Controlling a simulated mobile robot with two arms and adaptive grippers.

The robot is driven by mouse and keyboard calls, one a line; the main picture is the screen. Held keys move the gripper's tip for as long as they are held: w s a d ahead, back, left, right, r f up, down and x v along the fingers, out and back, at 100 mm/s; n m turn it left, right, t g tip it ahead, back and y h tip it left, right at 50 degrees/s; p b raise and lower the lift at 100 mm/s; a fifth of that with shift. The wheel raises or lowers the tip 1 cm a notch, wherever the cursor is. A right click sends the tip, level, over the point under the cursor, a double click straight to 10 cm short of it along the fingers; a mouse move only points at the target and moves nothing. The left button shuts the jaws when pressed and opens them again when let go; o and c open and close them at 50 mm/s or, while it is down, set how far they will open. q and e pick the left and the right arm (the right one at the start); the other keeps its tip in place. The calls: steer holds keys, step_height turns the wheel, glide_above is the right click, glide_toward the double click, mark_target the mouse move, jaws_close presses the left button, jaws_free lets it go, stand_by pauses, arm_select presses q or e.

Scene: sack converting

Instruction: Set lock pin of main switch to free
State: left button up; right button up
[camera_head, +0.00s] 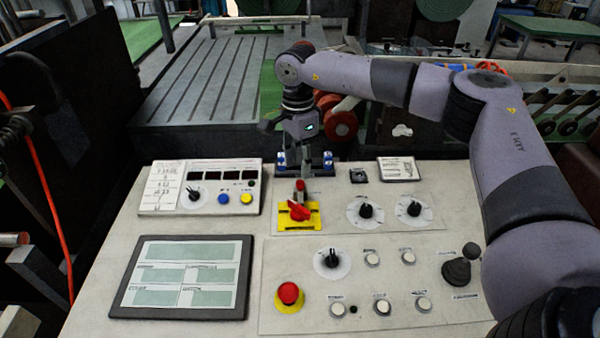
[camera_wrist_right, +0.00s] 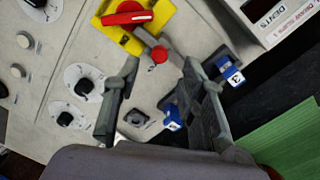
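The main switch (camera_head: 298,212) is a red rotary handle on a yellow plate on the control panel. It also shows at the top of the right wrist view (camera_wrist_right: 129,14). The lock pin (camera_head: 300,186), with a red round knob, sits just behind the handle; the knob (camera_wrist_right: 159,54) is plain in the wrist view. My right gripper (camera_head: 304,165) points down over the panel's back edge, beyond the pin. In the wrist view its two fingers (camera_wrist_right: 160,66) are spread, with the red knob seen between the tips; contact cannot be told. My left gripper is not in view.
Two blue numbered parts (camera_wrist_right: 172,118) lie near the right finger. Black dials (camera_head: 365,211), an emergency stop (camera_head: 289,293), a joystick (camera_head: 457,271), a button box (camera_head: 200,188) and a dark-framed display (camera_head: 182,277) stand on the panel. Bare panel (camera_head: 110,225) lies at left.

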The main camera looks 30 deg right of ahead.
mark_target(300, 182)
step_height(300, 182, down, 5)
steer(key=shift+s+r+p, duration=0.1)
steer(key=shift+p, duration=0.35)
jaws_close()
stand_by(0.3)
stand_by(0.3)
